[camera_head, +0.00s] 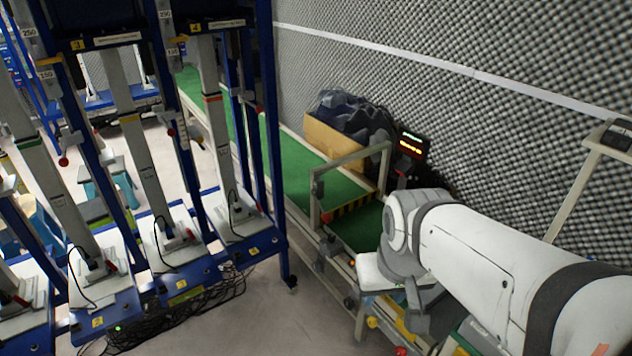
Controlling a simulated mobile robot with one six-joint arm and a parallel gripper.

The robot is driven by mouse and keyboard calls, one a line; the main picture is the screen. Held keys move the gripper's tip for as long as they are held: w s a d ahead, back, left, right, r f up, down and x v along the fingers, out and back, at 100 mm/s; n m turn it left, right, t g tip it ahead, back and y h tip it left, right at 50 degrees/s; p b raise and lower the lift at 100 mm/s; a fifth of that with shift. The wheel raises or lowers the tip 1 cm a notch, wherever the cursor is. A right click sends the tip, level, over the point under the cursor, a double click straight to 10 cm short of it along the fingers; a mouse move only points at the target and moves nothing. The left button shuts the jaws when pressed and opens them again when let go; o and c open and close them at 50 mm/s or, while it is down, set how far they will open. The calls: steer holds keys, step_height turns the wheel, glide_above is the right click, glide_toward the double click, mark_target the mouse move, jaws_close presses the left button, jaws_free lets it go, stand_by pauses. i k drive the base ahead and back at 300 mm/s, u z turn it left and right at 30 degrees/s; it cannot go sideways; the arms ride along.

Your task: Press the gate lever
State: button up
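A beige gate frame (352,160) stands across the green conveyor, right of the picture's centre. My white arm reaches in from the lower right. Its grey end (417,318) points down, right of and nearer than the gate, apart from the red knob. The fingers are too unclear to tell open from shut.
Blue racks (262,225) with white posts fill the left. Cables (185,315) lie on the floor; grey floor (290,320) is open between.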

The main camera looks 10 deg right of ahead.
mark_target(326, 217)
steer(key=u, duration=0.05)
steer(key=i, duration=1)
steer(key=z, duration=0.05)
